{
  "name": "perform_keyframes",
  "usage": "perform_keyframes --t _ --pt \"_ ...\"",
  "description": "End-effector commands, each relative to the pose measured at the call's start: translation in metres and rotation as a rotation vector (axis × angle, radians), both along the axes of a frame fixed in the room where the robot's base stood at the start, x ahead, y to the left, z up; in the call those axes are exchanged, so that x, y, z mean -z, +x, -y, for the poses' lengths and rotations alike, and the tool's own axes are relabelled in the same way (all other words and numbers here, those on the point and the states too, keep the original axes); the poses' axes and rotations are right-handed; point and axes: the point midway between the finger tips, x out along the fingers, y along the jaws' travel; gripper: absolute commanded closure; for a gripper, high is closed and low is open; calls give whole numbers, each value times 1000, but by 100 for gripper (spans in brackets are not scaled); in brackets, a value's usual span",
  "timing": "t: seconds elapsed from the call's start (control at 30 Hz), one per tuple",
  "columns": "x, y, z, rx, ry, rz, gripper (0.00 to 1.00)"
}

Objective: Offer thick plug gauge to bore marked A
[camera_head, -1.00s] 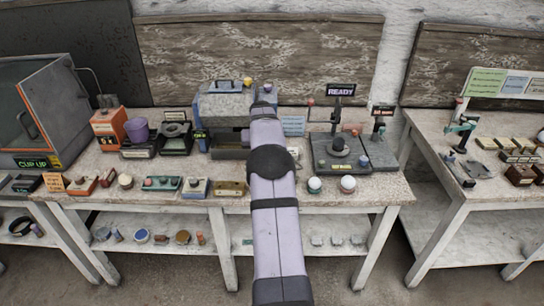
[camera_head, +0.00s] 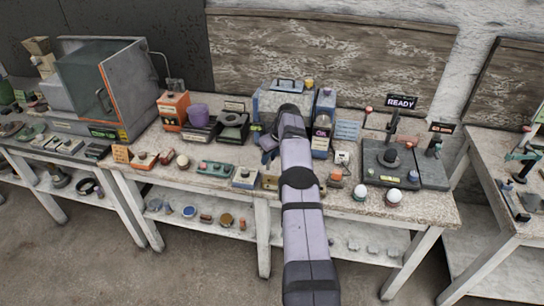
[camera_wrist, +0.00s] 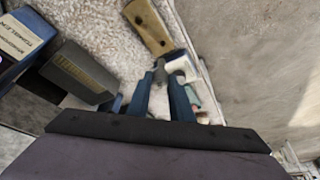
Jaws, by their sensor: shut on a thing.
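My gripper (camera_wrist: 163,84) shows two blue fingers in the wrist view. It is shut on a small grey cylindrical piece (camera_wrist: 159,71), which looks like the plug gauge; the fingers hide much of it, and I cannot judge its thickness. A tan-brown block (camera_wrist: 148,26) lies just beyond the fingertips. The grey piece appears close to its near end, but I cannot tell whether they touch. No bore or letter A is legible. In the head view a brass-coloured block (camera_head: 270,182) sits at the bench's front edge, left of my arm. My arm covers part of the bench there.
A grey box with a label (camera_wrist: 82,72) stands left of the fingers, and a white piece (camera_wrist: 183,66) is close on their right.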

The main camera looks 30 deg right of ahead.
Motion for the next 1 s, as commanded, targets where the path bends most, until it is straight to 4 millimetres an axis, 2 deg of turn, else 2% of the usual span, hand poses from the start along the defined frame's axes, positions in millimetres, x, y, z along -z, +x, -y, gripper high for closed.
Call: perform_keyframes --t 0.4,1.0 --pt "-1 0 1 2 -2 3 100" --pt "39 0 0 2 -2 2 100"
